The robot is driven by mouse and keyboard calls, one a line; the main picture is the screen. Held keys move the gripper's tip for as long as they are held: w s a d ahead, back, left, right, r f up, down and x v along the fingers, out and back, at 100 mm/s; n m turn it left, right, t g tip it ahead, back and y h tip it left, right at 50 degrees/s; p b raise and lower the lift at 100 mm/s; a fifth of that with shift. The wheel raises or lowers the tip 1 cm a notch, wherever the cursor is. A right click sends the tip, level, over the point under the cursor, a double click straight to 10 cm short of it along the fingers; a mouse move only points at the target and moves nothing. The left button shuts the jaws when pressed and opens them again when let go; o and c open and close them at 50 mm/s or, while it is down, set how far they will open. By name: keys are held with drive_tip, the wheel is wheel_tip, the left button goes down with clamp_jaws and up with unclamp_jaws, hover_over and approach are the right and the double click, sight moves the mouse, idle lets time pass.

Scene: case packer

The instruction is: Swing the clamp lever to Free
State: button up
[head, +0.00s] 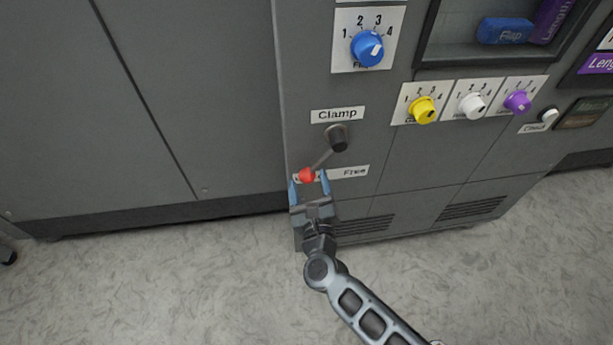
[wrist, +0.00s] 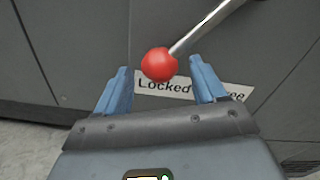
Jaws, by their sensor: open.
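The clamp lever has a dark pivot hub (head: 337,137), a thin metal rod and a red ball knob (head: 307,175). In the head view the rod slopes down and left from the hub, so the knob is at the left, Locked end of the label (head: 345,172); "Free" is at its right end. In the wrist view the red knob (wrist: 160,65) is between the fingertips and the label (wrist: 190,88) shows "Locked" behind it. My gripper (head: 309,181) is open, its blue fingers on either side of the knob. In the wrist view there is a gap between the knob and each finger (wrist: 160,78).
Above are a "Clamp" label (head: 337,115) and a blue dial (head: 367,48). To the right are yellow (head: 423,110), white (head: 472,105) and purple (head: 517,101) dials. A recess above them holds a blue block (head: 505,31). The floor in front is clear.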

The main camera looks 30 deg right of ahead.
drive_tip(key=shift+x, duration=1.15)
drive_tip(key=shift+d, duration=0.1)
clamp_jaws()
